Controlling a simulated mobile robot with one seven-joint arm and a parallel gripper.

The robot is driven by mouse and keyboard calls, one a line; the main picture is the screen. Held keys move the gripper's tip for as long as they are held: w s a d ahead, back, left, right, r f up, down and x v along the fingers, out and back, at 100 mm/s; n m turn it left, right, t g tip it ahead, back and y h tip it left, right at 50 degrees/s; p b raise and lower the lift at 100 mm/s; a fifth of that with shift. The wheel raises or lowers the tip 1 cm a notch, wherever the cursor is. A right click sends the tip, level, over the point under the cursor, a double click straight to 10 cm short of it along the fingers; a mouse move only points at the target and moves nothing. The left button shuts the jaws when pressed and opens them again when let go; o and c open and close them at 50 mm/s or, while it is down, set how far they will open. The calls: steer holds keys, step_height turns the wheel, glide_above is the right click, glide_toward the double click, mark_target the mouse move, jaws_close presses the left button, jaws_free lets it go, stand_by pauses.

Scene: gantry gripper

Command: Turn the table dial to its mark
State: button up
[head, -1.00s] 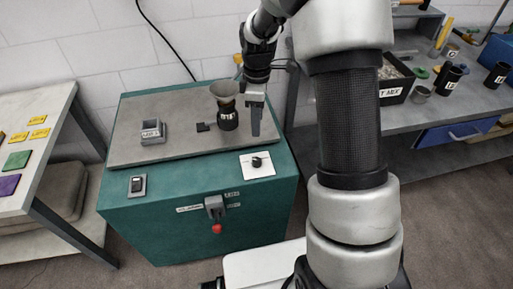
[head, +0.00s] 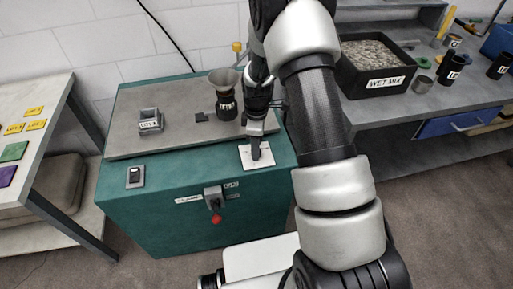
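The table dial sits on a white plate (head: 264,161) at the front right of the green cabinet's top. My gripper (head: 256,157) points down right over the plate, and its fingers cover the black dial knob. The knob and its mark cannot be made out. Whether the fingers touch or hold the knob cannot be told, nor whether they are open or shut.
A black container with a funnel (head: 224,93), a small dark block (head: 201,117) and a grey labelled box (head: 150,121) stand on the cabinet's grey top (head: 175,146). A switch (head: 135,177) and a red-tipped lever (head: 215,206) are at the front. A WET MIX tray (head: 380,68) stands right.

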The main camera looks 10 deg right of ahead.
steer(key=shift+f, duration=0.45)
steer(key=shift+c, duration=0.3)
steer(key=c, duration=1)
